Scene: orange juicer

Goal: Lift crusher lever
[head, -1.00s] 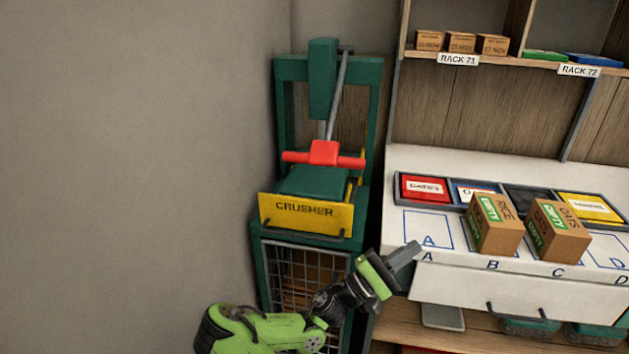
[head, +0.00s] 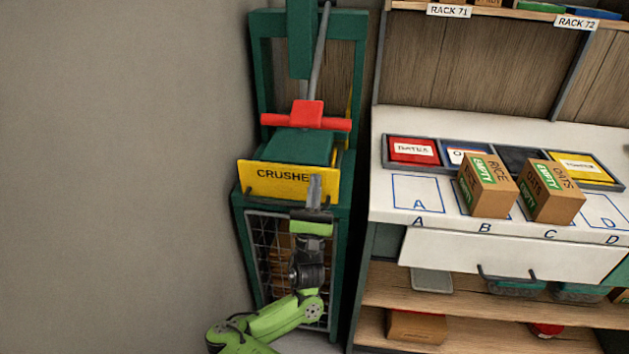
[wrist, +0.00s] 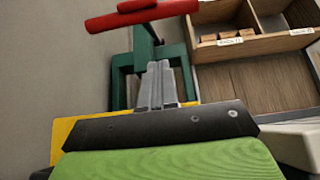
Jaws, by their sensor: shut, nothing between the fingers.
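The crusher (head: 262,150) is a green frame against the wall at centre left, with a yellow front plate (head: 262,180) lettered CRUSHER. Its lever is a grey rod (head: 319,50) slanting down to a red cross handle (head: 303,118), which sits low above the green block. The red handle also shows at the top of the wrist view (wrist: 140,14). My gripper (head: 314,180) points up in front of the yellow plate's right part, below the handle and apart from it. Its fingers (wrist: 158,75) are together and empty. They hide part of the plate's lettering.
A white counter (head: 400,125) stands to the right, with labelled trays, two cardboard boxes (head: 490,188) and lettered squares. Shelves lie below it, racks above. The bare wall (head: 120,150) is close on the crusher's left.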

